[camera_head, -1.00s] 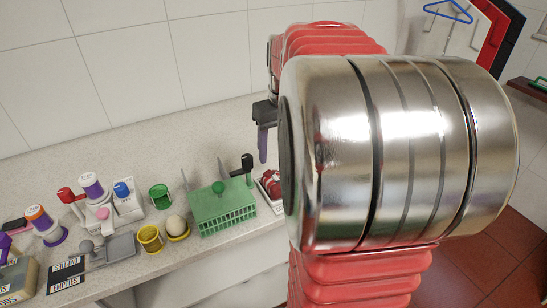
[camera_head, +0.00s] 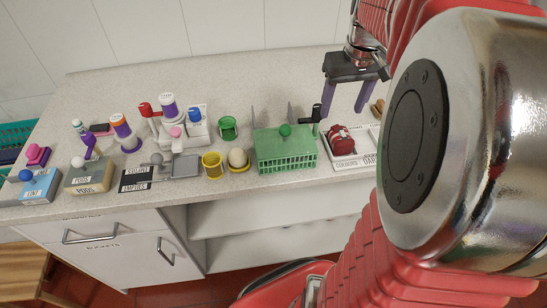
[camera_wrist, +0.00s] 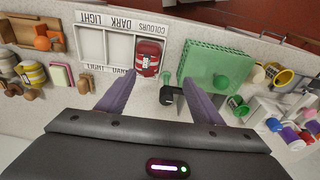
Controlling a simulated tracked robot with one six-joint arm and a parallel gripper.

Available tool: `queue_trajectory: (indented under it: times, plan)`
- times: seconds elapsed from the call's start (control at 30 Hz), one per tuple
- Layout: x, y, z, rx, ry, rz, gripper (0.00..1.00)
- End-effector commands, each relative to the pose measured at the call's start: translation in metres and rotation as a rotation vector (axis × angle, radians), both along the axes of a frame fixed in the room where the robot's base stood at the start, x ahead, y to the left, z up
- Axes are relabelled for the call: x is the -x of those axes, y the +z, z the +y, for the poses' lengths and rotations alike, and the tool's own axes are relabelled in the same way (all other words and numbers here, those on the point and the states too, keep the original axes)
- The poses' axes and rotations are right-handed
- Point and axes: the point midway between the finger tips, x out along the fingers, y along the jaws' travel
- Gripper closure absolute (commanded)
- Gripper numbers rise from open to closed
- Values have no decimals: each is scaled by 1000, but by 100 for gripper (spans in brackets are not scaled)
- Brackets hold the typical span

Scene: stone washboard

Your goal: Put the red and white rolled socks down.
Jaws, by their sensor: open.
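The red and white rolled socks (camera_head: 340,139) lie in the COLOURS compartment of a white sorting tray (camera_head: 343,163) on the counter. In the wrist view the socks (camera_wrist: 149,57) sit at the right end of the tray (camera_wrist: 108,30), beside empty compartments marked DARK and LIGHT. My gripper (camera_head: 346,112) is open, with its two purple fingers apart and nothing between them. It is above and behind the tray, clear of the socks in the head view. In the wrist view the fingertips (camera_wrist: 155,80) show just below the socks. My arm hides part of the tray in the head view.
A green rack (camera_head: 286,152) stands left of the tray, with a black-handled object (camera_head: 317,112) close to my fingers. Several bottles, pots and boxes stand farther left.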

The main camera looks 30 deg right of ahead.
Motion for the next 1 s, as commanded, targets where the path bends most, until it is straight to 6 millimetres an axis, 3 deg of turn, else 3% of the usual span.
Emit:
queue_trajectory:
  times: [0.2, 0.5, 0.8, 1.0]
  plan:
    - [6, 12, 70, 35, 63, -66, 40]
    - [30, 15, 153, 57, 142, -170, 40]
    - [67, 4, 219, 48, 223, -281, 40]
    - [84, -5, 243, 34, 257, -331, 40]
